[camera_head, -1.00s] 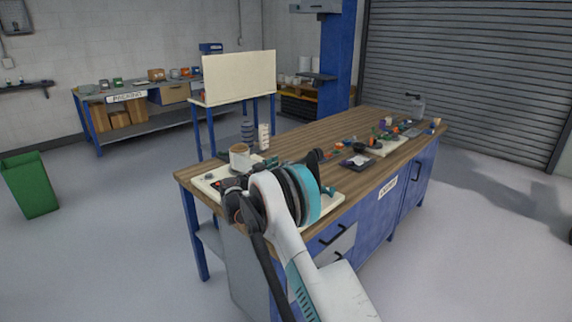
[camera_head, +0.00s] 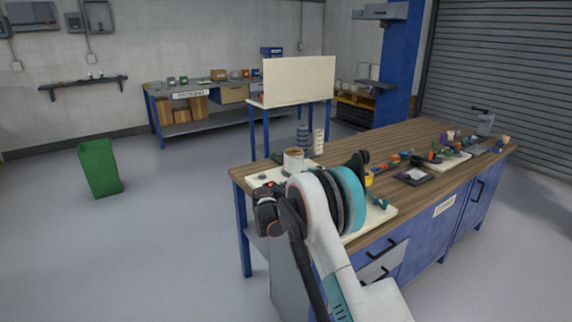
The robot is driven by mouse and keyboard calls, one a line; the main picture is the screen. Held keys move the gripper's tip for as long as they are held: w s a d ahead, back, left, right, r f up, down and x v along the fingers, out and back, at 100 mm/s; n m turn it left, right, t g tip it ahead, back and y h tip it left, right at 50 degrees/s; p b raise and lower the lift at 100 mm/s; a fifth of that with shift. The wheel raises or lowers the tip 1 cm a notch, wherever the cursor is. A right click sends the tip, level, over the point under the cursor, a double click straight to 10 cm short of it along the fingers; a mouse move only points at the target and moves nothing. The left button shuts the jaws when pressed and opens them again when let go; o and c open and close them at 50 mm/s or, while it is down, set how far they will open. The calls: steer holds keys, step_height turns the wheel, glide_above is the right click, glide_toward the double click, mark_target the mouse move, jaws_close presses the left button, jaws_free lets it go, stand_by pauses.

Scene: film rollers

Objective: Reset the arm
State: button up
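My arm (camera_head: 327,228) rises from the lower right, white with dark and teal rings (camera_head: 349,197) at its upper joint. It is folded in front of the near-left end of the workbench (camera_head: 432,141). A dark part (camera_head: 267,212) of my arm sticks out left of the joint, with a black bar running down. I cannot make out gripper fingers there, so open or shut does not show. The arm hides part of the white base plate (camera_head: 379,214), on which a pale roll (camera_head: 293,162) stands upright.
Small tools and a dark tray (camera_head: 414,177) lie farther right on the bench. A stand with a pale board (camera_head: 299,81) is behind it. A green bin (camera_head: 100,168) stands at left. The floor between bin and bench is clear.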

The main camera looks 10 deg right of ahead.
steer(key=a+r+n+t+y, duration=0.25)
steer(key=r+t, duration=0.25)
steer(key=r, duration=0.6)
steer(key=a+r+n+t+y, duration=0.1)
steer(key=a+r+n+t, duration=0.2)
steer(key=r, duration=0.8)
steer(key=s+a+r+n+t+y, duration=0.4)
steer(key=s+a+r+n+y, duration=0.3)
steer(key=s+a+r+y, duration=0.4)
steer(key=s+a+f+n+g+y, duration=0.1)
steer(key=s+a+f+g+y, duration=0.15)
steer(key=s+f, duration=0.45)
steer(key=s+a+f+n+g+y, duration=0.1)
steer(key=s+f+n+g+y, duration=0.2)
steer(key=s, duration=0.8)
steer(key=s+d+f+m+g+h, duration=0.1)
steer(key=s+d+f+g, duration=0.1)
steer(key=s+f, duration=0.6)
steer(key=s+d+f+m+g+h, duration=0.2)
steer(key=s+f, duration=0.6)
steer(key=s, duration=0.7)
steer(key=shift+d+f+g, duration=0.4)
steer(key=shift+d+g, duration=0.1)
steer(key=shift+g, duration=0.75)
